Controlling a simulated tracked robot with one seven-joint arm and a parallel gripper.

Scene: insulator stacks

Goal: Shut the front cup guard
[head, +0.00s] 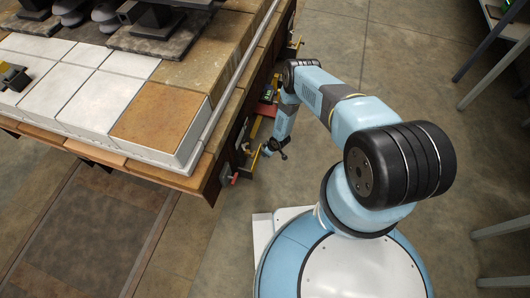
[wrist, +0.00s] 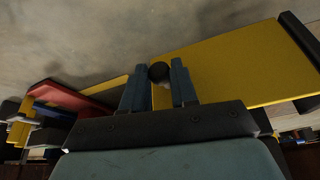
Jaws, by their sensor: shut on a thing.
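In the wrist view, a flat yellow panel (wrist: 235,65), which looks like the cup guard, spreads to the right behind my fingers. My gripper (wrist: 158,88) is shut on a round black knob (wrist: 159,71), held between its two blue-grey fingers. The knob is in front of the panel's left part. In the head view, my gripper (head: 268,151) hangs low beside the table's right side, by narrow yellow parts (head: 255,162). How far the guard stands open is hard to tell, as my arm and the table edge hide much of it.
The table (head: 205,185) bears white and brown blocks (head: 160,115) and dark insulator stacks (head: 160,30). A red part (wrist: 75,97) lies left of my fingers in the wrist view. A small red handle (head: 234,179) sits at the table's near corner.

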